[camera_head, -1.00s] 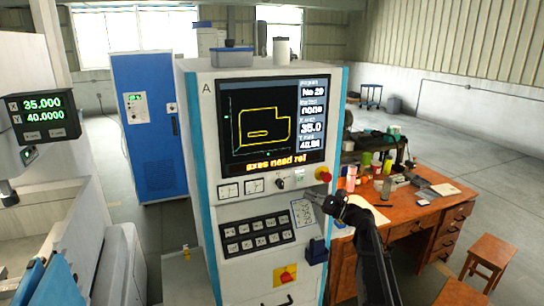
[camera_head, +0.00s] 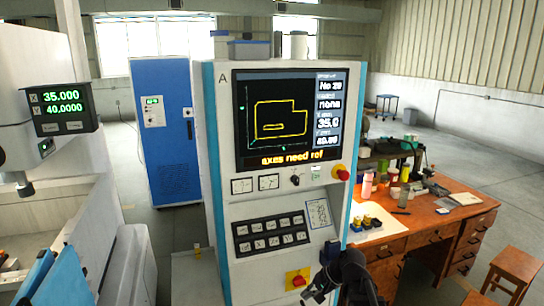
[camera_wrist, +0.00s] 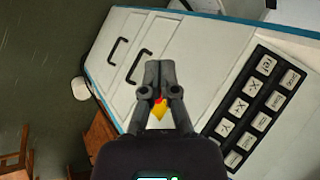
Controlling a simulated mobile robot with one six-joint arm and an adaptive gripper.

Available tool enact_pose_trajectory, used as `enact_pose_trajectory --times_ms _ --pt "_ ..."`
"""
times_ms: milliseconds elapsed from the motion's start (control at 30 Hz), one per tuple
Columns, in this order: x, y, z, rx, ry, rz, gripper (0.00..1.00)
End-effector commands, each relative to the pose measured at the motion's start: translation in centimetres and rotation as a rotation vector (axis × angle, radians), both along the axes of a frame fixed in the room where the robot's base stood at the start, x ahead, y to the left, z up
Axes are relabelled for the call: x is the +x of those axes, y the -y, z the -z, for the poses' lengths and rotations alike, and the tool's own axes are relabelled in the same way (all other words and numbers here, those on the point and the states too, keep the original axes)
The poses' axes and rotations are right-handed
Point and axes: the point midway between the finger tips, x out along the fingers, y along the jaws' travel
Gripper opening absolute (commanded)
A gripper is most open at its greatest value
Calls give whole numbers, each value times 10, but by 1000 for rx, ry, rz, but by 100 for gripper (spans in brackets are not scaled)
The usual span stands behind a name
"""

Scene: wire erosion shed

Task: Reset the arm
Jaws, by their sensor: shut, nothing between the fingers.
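My gripper (camera_wrist: 160,78) is shut with nothing between its fingers. In the wrist view it points at the lower front of the machine's control cabinet (camera_wrist: 205,35), and its fingers partly cover a red and yellow switch. In the head view my gripper (camera_head: 312,291) is low in front of the cabinet (camera_head: 335,215), to the right of the red and yellow switch (camera_head: 298,279). I cannot tell whether it touches the cabinet. The arm behind it is folded low at the bottom edge of the picture.
The cabinet carries a screen (camera_head: 283,115), a button panel (camera_head: 271,235) and a red emergency knob (camera_head: 342,173). A wooden desk (camera_head: 425,222) with bottles and tools stands at right, with a stool (camera_head: 515,262) near it. A blue cabinet (camera_head: 165,150) stands behind.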

Motion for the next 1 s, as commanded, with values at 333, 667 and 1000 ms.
enact_pose_trajectory --times_ms 333,667,1000 --pt "-69 36 60 -443 22 -289 0" --pt "-95 62 74 -658 6 -443 0" --pt "-96 64 74 -669 6 -450 0"
